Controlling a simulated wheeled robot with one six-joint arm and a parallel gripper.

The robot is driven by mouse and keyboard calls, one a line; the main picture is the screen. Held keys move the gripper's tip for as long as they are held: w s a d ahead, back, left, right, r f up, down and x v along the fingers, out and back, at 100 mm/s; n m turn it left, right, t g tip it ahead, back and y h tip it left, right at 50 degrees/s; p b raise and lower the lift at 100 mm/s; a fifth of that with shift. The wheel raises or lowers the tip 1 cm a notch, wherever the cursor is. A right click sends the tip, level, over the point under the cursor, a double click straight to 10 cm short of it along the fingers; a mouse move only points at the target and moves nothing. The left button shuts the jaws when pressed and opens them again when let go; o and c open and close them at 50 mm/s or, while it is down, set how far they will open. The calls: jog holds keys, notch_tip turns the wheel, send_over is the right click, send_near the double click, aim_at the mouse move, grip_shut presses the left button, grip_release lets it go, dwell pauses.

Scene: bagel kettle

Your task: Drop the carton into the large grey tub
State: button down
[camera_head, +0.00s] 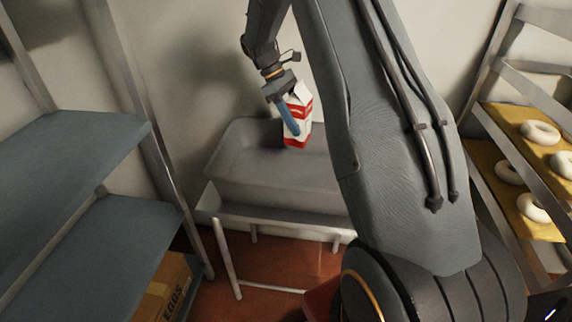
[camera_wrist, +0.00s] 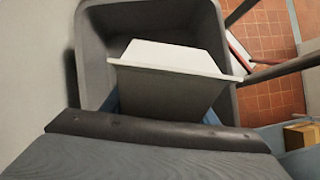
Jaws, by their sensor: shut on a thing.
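The red and white carton (camera_head: 299,118) is upright with its gabled top up. My gripper (camera_head: 288,118) is shut on it, with a blue finger along its near side. The large grey tub (camera_head: 262,183) stands on a metal stand, and the carton is over the tub's back part. In the wrist view the pale carton top (camera_wrist: 172,75) fills the middle, with the tub's rim (camera_wrist: 88,60) around and behind it. The far finger is hidden behind the carton. The gap between the carton and the tub floor cannot be judged exactly.
A shelf unit with blue-grey boards (camera_head: 75,165) stands at the left, with an EGGS box (camera_head: 165,290) low down. A rack at the right holds bagels (camera_head: 540,132) on yellow boards. A wall is close behind the tub. Red tile floor shows below.

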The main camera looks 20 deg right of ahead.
jog(key=shift+f, duration=1.9)
notch_tip(320, 180, down, 6)
jog(key=b, duration=0.3)
jog(key=c, duration=0.8)
grip_release()
jog(key=shift+o, duration=0.8)
jog(key=shift+f, duration=0.15)
jog(key=shift+a+b, duration=0.1)
jog(key=shift+b, duration=0.2)
jog(key=b+v, duration=0.2)
jog(key=v, duration=0.6)
jog(key=shift+s, duration=0.1)
